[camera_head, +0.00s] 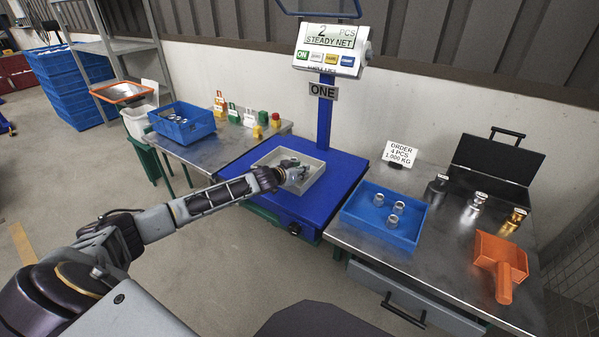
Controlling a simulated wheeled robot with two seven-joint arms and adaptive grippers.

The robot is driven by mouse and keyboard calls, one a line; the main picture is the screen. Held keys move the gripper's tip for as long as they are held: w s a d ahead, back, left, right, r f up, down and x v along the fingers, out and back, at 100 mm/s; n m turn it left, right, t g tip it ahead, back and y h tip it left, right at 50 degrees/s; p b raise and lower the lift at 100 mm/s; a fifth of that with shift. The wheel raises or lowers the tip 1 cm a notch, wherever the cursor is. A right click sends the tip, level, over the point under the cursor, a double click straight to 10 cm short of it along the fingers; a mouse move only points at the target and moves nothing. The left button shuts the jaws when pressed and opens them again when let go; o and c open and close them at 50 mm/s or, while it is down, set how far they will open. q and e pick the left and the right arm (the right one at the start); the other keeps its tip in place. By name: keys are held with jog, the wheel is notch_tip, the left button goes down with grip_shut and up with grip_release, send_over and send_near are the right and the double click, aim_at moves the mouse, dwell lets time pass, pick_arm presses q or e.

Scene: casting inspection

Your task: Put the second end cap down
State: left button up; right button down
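My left arm reaches in from the left, and its gripper (294,172) is low over the grey tray (262,163) on the blue scale platform (316,208). The fingers are small and partly overlap the tray's contents. I cannot tell whether they are open or closed, or whether an end cap is between them. The scale display (330,37) reads 2 PCS, STEADY NET. Silver end caps (393,220) stand in the blue bin (362,232) to the right of the scale. My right gripper is not in view.
An order sign (399,153) reads 4 PCS, 1.000 KG. Check weights (472,208), an open black case (495,160) and an orange scoop (502,262) occupy the right bench. A blue bin (182,130) and small coloured items stand on the left table. The scale's post (325,115) rises behind the tray.

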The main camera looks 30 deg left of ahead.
pick_arm(q)
jog(key=shift+f, duration=0.1)
jog(key=o, duration=0.8)
